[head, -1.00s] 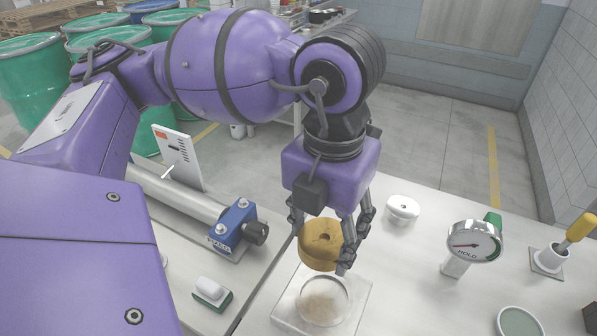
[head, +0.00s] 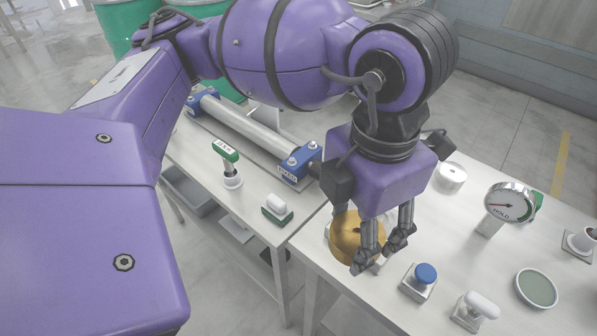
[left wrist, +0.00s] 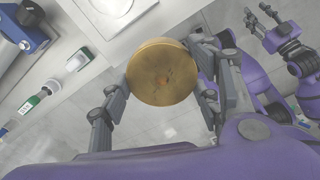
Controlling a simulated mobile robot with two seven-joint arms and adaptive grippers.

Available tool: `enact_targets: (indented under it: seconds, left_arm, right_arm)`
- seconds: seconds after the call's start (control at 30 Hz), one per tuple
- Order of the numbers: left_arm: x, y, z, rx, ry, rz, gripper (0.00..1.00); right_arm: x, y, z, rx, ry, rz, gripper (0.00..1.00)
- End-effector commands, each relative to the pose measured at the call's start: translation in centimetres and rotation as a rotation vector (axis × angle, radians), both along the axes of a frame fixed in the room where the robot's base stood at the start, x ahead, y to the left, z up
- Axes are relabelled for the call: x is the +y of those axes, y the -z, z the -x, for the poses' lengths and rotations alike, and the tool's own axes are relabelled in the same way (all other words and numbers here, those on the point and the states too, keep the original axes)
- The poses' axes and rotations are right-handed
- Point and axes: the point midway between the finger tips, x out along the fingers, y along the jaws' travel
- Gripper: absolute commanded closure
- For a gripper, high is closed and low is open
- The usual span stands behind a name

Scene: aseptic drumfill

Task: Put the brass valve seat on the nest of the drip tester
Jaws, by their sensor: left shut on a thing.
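My left gripper (head: 378,262) is shut on the brass valve seat (head: 350,238), a thick gold-coloured disc with a small central hole. In the left wrist view the seat (left wrist: 162,72) sits between the two fingers (left wrist: 160,98), with table edge and floor behind it. A pale square plate with a round recess (left wrist: 108,22) shows beside the seat there; it looks like the nest. In the head view the seat and gripper mostly cover that plate. My right gripper (left wrist: 261,15) shows only in the left wrist view, open and empty, away from the seat.
A dial gauge marked HOLD (head: 510,202) stands right of the gripper. A blue-knobbed block (head: 420,280), a white-knobbed block (head: 475,308) and a round green dish (head: 537,288) are near the front. A blue-ended cylinder (head: 245,125) lies on the left table.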

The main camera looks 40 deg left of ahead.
Motion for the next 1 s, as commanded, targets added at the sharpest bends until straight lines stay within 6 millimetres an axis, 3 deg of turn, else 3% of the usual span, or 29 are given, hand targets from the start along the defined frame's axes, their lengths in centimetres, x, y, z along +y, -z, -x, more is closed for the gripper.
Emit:
enact_targets:
  seconds: [0.17,0.53,0.6,0.8,1.0]
  left_arm:
    - [0.5,1.0,-1.1,0.012,0.024,-0.001,0.96]
    - [1.7,4.6,-9.3,0.014,0.024,-0.002,0.96]
    - [1.8,6.2,-10.2,0.016,0.026,-0.001,0.96]
    - [2.1,8.8,-12.4,0.013,0.028,-0.001,0.96]
    - [2.2,9.7,-13.2,0.011,0.029,0.000,0.96]
  right_arm:
    - [0.0,0.2,0.4,0.006,0.002,-0.002,0.60]
    - [0.3,-0.3,-0.7,-0.012,-0.001,-0.005,0.60]
    - [0.3,-0.2,-0.8,-0.013,-0.002,-0.005,0.60]
    - [0.3,-0.2,-0.8,-0.014,-0.002,-0.005,0.60]
    - [0.2,-0.1,-0.6,-0.010,-0.001,-0.005,0.60]
